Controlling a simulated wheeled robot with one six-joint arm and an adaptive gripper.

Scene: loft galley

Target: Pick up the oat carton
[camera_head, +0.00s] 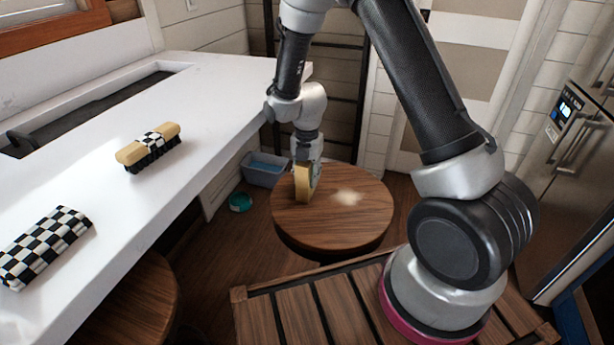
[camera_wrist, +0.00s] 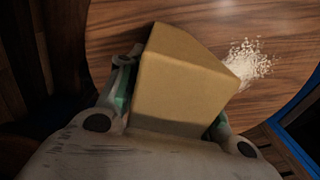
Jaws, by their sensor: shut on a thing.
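The oat carton (camera_head: 303,184) is a tan, box-shaped carton over the round wooden stool top (camera_head: 368,215). My gripper (camera_head: 309,172) points down and is shut on it. In the wrist view the carton (camera_wrist: 185,82) stands between the two fingers of my gripper (camera_wrist: 170,112), one at each side. Its lower end is close to the stool top, and I cannot tell whether it touches. Part of the carton is hidden behind the gripper.
Spilled pale flakes (camera_head: 347,197) lie on the stool beside the carton. A white counter (camera_head: 205,95) at left holds a brush (camera_head: 148,148) and a checkered cloth (camera_head: 44,247). A grey bin (camera_head: 262,172) and a green round thing (camera_head: 240,202) are on the floor. A steel fridge (camera_head: 575,170) stands right.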

